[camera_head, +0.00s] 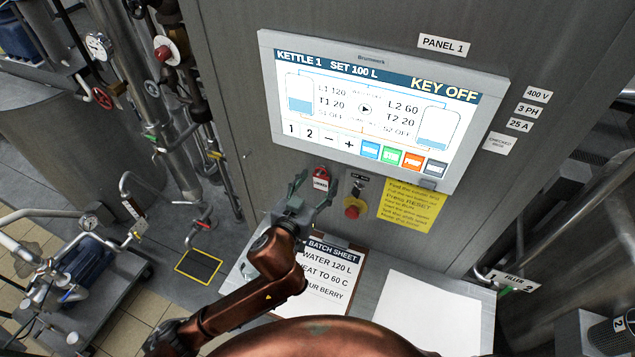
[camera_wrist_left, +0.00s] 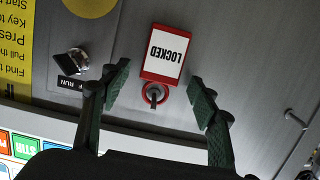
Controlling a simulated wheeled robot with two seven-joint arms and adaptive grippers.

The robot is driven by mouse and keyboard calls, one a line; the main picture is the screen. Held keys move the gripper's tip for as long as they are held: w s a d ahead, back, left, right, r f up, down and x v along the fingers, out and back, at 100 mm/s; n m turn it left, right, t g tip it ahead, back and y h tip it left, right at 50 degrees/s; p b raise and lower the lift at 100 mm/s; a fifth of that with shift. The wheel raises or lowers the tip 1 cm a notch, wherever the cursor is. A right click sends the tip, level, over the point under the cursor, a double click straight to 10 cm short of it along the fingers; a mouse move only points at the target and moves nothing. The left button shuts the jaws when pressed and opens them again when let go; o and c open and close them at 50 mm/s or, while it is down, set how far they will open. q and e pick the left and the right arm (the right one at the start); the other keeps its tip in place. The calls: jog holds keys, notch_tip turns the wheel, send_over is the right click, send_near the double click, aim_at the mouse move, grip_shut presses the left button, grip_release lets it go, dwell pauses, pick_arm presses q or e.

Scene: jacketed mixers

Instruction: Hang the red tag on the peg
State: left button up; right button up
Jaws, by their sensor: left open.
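The red tag (camera_wrist_left: 165,55), with a white LOCKED label, is on the grey cabinet front. In the left wrist view it appears upside down, its red ring around a short dark stub. It also shows in the head view (camera_head: 320,180), below the screen. A separate small peg (camera_wrist_left: 295,118) sticks out of the panel at the right of the left wrist view. My left gripper (camera_wrist_left: 160,90) is open and empty, one finger on each side of the tag's ring, with gaps visible. It reaches up to the tag in the head view (camera_head: 314,190). My right gripper is not in view.
A key switch (camera_wrist_left: 72,62) and a red stop button (camera_head: 354,207) are beside the tag. A yellow notice (camera_head: 412,205) is further right. The touch screen (camera_head: 370,105) is above. A batch sheet (camera_head: 330,280) and a blank white sheet (camera_head: 428,312) lie on the shelf below.

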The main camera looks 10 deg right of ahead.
pick_arm(q)
jog(key=shift+s, duration=0.1)
jog(key=v, duration=1.2)
jog(key=shift+f, duration=0.1)
